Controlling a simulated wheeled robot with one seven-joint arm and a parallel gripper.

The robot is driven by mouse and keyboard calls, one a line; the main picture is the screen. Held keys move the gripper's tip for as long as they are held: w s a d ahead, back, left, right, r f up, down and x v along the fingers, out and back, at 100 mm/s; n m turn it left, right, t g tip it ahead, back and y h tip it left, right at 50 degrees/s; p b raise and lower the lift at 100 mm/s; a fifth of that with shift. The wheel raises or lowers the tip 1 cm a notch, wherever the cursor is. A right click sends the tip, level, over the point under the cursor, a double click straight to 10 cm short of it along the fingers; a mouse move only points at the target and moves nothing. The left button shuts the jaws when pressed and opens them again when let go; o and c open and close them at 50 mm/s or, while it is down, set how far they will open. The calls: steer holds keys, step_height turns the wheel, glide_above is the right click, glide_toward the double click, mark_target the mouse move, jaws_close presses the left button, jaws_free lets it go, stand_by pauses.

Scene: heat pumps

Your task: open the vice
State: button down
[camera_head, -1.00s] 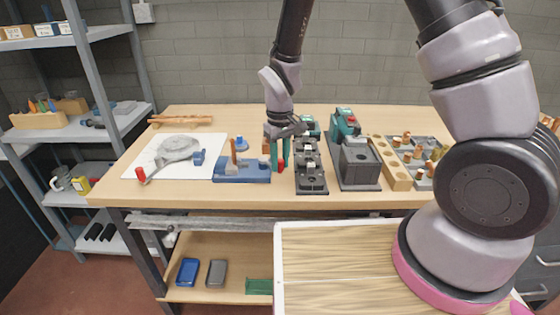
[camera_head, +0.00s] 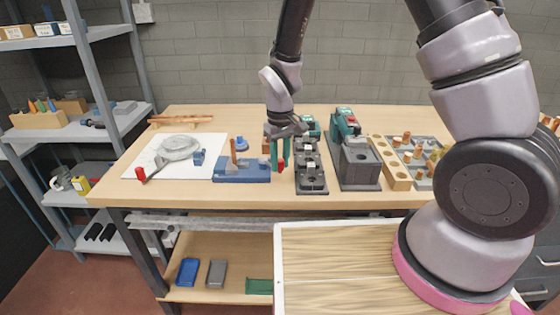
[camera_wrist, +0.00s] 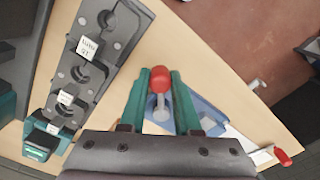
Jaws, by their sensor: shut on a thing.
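The blue vice (camera_head: 240,175) lies on the workbench at left of centre, with an upright brown piece (camera_head: 233,148) standing at it. Its red-tipped handle (camera_head: 281,164) is at the vice's right end. My gripper (camera_head: 279,160) points down there, with its green fingers on either side of the handle. In the wrist view, the red knob (camera_wrist: 160,79) and grey shaft of the handle lie between the fingertips (camera_wrist: 160,75). The blue body shows partly behind the right finger (camera_wrist: 205,112). The fingers and hand hide part of the vice, and I cannot tell how wide its jaws stand.
A dark block with round recesses (camera_head: 311,180) stands close to the right of my gripper, with a green-and-grey machine (camera_head: 356,160) beyond. A white sheet (camera_head: 160,160) with a grey round part and a red-ended lever (camera_head: 141,173) lies left. Bench front edge is clear.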

steer(key=shift+w, duration=0.1)
steer(key=shift+w+d+n, duration=0.6)
steer(key=shift+n, duration=0.6)
steer(key=w+d+n, duration=0.1)
steer(key=n, duration=0.1)
steer(key=shift+w+n, duration=0.3)
steer(key=shift+w, duration=0.05)
steer(key=w+n, duration=0.1)
steer(key=n, duration=0.1)
steer(key=w+d+n, duration=0.1)
steer(key=w+n, duration=0.1)
steer(key=shift+w+n, duration=0.1)
steer(key=shift+n, duration=0.2)
steer(key=shift+w+n, duration=0.65)
steer(key=shift+n, duration=0.35)
steer(key=w+n, duration=0.2)
steer(key=shift+a+n, duration=0.25)
steer(key=shift+n, duration=0.05)
steer(key=shift+w+a+n, duration=0.4)
steer(key=shift+w+n, duration=0.3)
steer(key=shift+n, duration=0.5)
steer(key=shift+w+a+n, duration=0.5)
steer(key=shift+w+n, duration=0.15)
steer(key=shift+n, duration=0.55)
